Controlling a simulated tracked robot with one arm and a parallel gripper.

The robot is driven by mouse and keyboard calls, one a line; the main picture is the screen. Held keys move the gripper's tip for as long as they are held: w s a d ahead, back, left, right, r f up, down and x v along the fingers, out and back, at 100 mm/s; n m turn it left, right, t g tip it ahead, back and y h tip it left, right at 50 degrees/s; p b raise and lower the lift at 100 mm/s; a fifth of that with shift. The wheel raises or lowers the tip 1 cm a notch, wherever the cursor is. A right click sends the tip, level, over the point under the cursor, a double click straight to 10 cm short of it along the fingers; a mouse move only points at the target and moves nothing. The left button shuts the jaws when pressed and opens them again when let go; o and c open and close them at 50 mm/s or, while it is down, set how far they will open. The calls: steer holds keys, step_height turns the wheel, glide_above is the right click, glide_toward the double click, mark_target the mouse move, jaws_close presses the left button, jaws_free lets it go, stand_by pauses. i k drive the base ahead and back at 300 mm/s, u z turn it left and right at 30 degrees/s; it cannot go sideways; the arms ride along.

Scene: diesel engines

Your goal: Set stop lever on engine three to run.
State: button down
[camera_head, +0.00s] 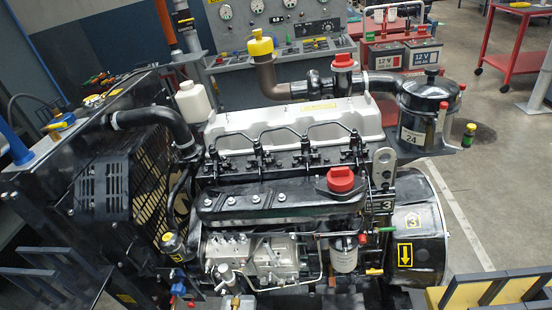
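Engine three (290,180) fills the middle of the view, with a black valve cover and a pale intake manifold. The silver injection pump (262,262) is low at the front. My gripper (270,282) shows as two wide-apart blocky fingers at the lower corners, open and empty.
A radiator with a black guard (102,188) stands at left. A black air-cleaner canister (425,112) is at right. Behind are a grey gauge panel (285,25), batteries (402,52) and a red cart (515,50). Clear floor lies at right.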

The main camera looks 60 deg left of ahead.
mark_target(266, 244)
steer(key=u, duration=0.2)
steer(key=k, duration=0.85)
steer(key=u, duration=0.8)
